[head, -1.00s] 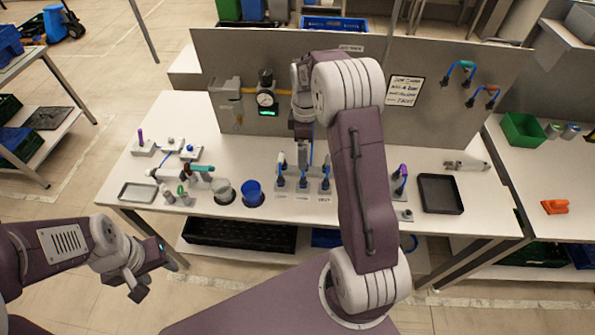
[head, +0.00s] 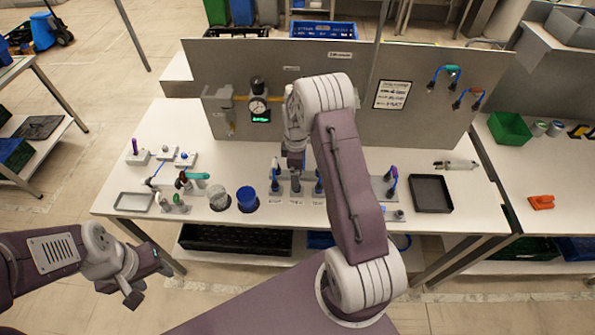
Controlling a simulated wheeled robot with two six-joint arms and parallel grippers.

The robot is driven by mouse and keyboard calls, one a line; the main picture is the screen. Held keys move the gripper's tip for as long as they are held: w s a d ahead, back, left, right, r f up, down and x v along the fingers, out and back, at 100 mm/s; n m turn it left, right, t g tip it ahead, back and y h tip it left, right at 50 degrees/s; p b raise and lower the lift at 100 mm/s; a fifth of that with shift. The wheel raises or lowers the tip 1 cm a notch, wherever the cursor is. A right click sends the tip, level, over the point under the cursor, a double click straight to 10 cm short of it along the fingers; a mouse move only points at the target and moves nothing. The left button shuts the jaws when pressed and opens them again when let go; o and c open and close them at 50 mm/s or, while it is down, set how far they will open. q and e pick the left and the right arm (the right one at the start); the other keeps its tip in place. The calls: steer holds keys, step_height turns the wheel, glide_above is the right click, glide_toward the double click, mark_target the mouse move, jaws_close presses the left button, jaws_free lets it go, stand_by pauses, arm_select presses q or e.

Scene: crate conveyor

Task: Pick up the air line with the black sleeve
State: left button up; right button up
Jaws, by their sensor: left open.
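Several short blue air lines (head: 275,180) stand in a grey holder in the middle of the bench; their sleeves are too small to tell which is black. Another blue line with a purple sleeve (head: 393,171) stands to the right, beyond my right arm. My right gripper (head: 295,162) points down over the holder; its fingertips are small and partly merge with the lines behind, so I cannot tell if it touches one. My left gripper (head: 137,286) is open and empty in front of the bench's left end.
Lines with green (head: 451,70) and orange sleeves hang on the grey back panel (head: 225,65). A gauge (head: 258,107) is on the panel. A blue cup (head: 247,198) and a glass one stand left of the holder. A black tray (head: 431,193) lies right.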

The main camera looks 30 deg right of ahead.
steer(key=c, duration=1)
steer(key=shift+o, duration=0.2)
steer(key=shift+r, duration=0.1)
step_height(320, 180, up, 10)
steer(key=shift+f+b, duration=0.1)
steer(key=shift+b, duration=0.6)
